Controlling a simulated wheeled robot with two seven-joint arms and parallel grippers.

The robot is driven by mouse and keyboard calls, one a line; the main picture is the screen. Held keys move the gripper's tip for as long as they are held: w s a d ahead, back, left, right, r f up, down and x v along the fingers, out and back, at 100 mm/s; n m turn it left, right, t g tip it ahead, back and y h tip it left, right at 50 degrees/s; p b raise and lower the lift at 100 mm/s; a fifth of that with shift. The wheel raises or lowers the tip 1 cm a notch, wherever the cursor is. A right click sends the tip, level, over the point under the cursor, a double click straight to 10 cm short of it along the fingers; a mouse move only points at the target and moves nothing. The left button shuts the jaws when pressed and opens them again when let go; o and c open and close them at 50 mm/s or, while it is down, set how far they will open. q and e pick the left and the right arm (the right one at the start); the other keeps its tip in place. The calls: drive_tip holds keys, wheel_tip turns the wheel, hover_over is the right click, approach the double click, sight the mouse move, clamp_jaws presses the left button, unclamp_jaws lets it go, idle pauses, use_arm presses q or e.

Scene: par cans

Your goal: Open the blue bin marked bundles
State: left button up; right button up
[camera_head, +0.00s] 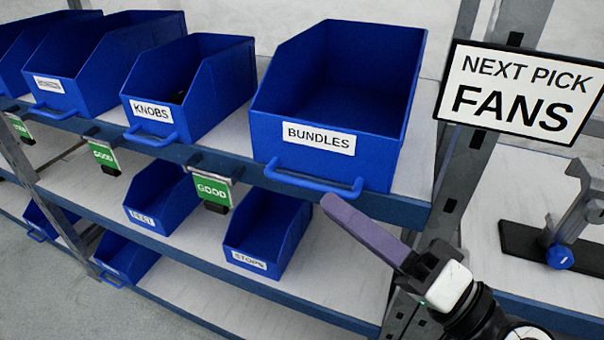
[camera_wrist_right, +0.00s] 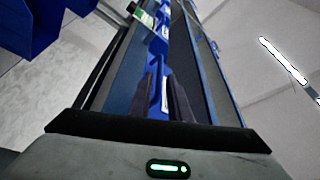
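The blue bundles bin (camera_head: 275,135) stands on the upper shelf, with a white BUNDLES label (camera_head: 319,138) and a blue bar handle (camera_head: 300,181) across its lower front. The bin is open-topped and its visible inside looks empty. My right gripper (camera_head: 332,203) comes in from the lower right, its fingertips just below the right part of the handle; I cannot tell whether they touch it. In the right wrist view my right gripper (camera_wrist_right: 167,95) has its two dark fingers apart, with something blue and white showing in the gap. My left gripper is not in view.
A KNOBS bin (camera_head: 190,90) and other blue bins stand to the left. A STOPS bin (camera_head: 268,235) is on the shelf below. Green GOOD tags (camera_head: 212,190) hang from the shelf edge. A post with a NEXT PICK FANS sign (camera_head: 520,90) stands right of the bundles bin.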

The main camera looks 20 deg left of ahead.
sight(302, 183)
drive_tip(key=p+x, duration=0.2)
drive_tip(key=x, duration=0.5)
drive_tip(key=shift+w+a, duration=0.15)
drive_tip(key=shift+a, duration=0.1)
clamp_jaws()
